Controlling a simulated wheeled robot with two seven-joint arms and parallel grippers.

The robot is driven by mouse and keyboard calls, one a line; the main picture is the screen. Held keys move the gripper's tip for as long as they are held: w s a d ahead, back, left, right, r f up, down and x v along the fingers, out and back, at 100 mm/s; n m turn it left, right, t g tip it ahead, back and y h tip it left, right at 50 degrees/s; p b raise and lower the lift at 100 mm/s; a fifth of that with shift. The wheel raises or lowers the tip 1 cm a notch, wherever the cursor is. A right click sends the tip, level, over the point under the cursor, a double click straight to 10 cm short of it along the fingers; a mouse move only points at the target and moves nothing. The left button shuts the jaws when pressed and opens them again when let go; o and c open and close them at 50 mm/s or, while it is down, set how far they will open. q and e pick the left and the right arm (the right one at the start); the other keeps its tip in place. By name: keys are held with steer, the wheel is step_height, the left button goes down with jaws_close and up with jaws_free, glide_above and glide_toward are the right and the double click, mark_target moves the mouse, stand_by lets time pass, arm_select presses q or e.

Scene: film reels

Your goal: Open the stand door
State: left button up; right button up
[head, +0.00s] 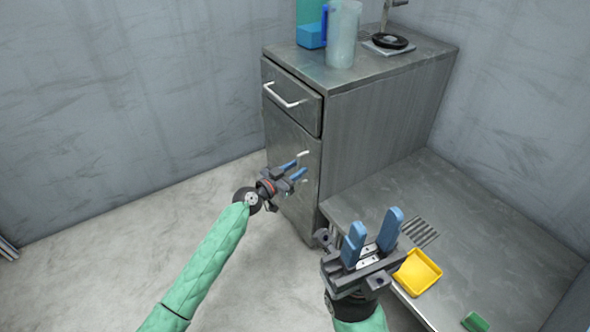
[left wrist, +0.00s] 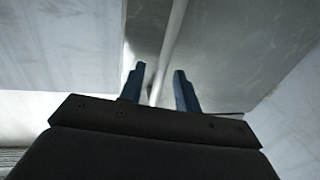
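The stand is a grey metal cabinet (head: 385,115) in the head view. Its door (head: 286,135) is the lower front panel and looks shut. A pale door handle (head: 303,153) shows near the door's right edge, partly hidden by my left gripper. My left gripper (head: 293,170) is open in front of the door, beside the handle. In the left wrist view the open blue fingers (left wrist: 158,84) have a pale bar (left wrist: 155,88) between them, apparently the handle; contact cannot be told. My right gripper (head: 376,236) is open and empty above the low grey bench.
A shut drawer (head: 290,97) with a white handle is above the door. A jug (head: 342,35), a blue box (head: 311,36) and a reel device (head: 389,42) stand on top. The low bench (head: 480,230) holds a yellow tray (head: 417,273) and green block (head: 475,322).

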arm_select(q)
jaws_close()
